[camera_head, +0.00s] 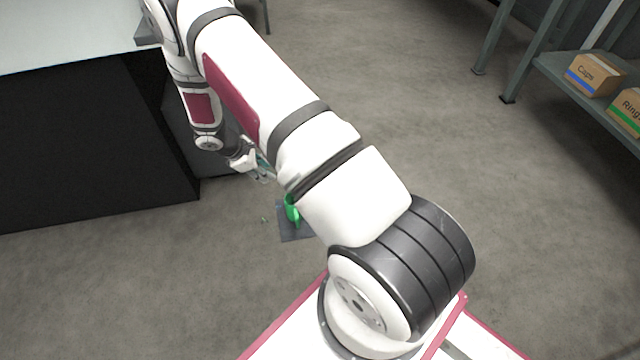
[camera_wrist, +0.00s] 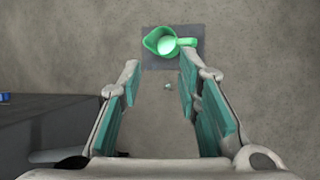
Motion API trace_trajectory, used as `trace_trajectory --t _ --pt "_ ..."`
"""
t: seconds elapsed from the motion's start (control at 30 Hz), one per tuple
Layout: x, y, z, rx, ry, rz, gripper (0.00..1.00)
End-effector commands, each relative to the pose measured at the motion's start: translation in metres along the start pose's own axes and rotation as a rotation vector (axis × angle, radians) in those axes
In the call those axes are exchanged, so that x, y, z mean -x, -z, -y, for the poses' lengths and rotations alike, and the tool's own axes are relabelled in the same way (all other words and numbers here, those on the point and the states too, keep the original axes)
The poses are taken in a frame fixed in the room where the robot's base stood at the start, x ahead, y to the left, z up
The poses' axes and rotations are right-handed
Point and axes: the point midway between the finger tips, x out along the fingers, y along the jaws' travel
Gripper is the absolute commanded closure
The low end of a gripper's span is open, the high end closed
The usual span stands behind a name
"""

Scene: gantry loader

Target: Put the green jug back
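The green jug (camera_wrist: 168,42) stands on a dark square mat (camera_wrist: 157,61) on the floor; the wrist view looks down into its open top, with a light inside and the handle to the right. In the head view the jug (camera_head: 292,212) is partly hidden by my arm, and part of the mat (camera_head: 287,234) shows beside it. My gripper (camera_wrist: 158,84) is open and empty, its teal-padded fingers spread apart, with the jug ahead of and beyond the fingertips. In the head view my gripper (camera_head: 262,172) is up and to the left of the jug, partly hidden.
A black-sided bench (camera_head: 90,140) with a pale top stands on the left, close to my gripper. A grey shelf rack (camera_head: 560,66) with cardboard boxes (camera_head: 594,75) is on the right. A tiny pale object (camera_wrist: 167,86) lies near the mat. The middle floor is clear.

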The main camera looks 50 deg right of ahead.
Motion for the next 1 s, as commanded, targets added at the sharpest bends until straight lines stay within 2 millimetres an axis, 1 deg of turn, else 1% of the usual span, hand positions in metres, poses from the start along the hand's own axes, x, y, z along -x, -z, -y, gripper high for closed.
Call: trace_trajectory --t 0.03,0.07,0.1,0.17,0.2,0.33,0.4,0.47,0.5,0.57,0.6,0.7,0.77,0.8,0.87,1.0 --pt "0.03 -0.01 -0.01 -0.046 -0.011 -0.001 0.69" --pt "0.045 -0.017 -0.013 -0.074 -0.013 0.001 0.69" --pt "0.065 -0.026 -0.017 -0.11 -0.015 0.002 0.69" --pt "0.095 -0.04 -0.02 -0.165 -0.016 0.004 0.69" --pt "0.114 -0.049 -0.021 -0.201 -0.016 0.004 0.69" --pt "0.174 -0.081 -0.016 -0.311 -0.01 -0.002 0.69" --pt "0.205 -0.099 -0.01 -0.37 -0.003 -0.009 0.69" --pt "0.229 -0.114 -0.002 -0.419 0.006 -0.016 0.69" --pt "0.245 -0.124 0.005 -0.45 0.013 -0.02 0.69" --pt "0.267 -0.139 0.016 -0.495 0.025 -0.029 0.69" --pt "0.281 -0.149 0.024 -0.525 0.033 -0.037 0.69" --pt "0.313 -0.173 0.048 -0.597 0.059 -0.057 0.69" --pt "0.33 -0.186 0.064 -0.636 0.077 -0.07 0.69" --pt "0.341 -0.196 0.075 -0.661 0.089 -0.079 0.69" --pt "0.355 -0.208 0.093 -0.698 0.11 -0.095 0.69" --pt "0.382 -0.236 0.139 -0.774 0.162 -0.135 0.69"
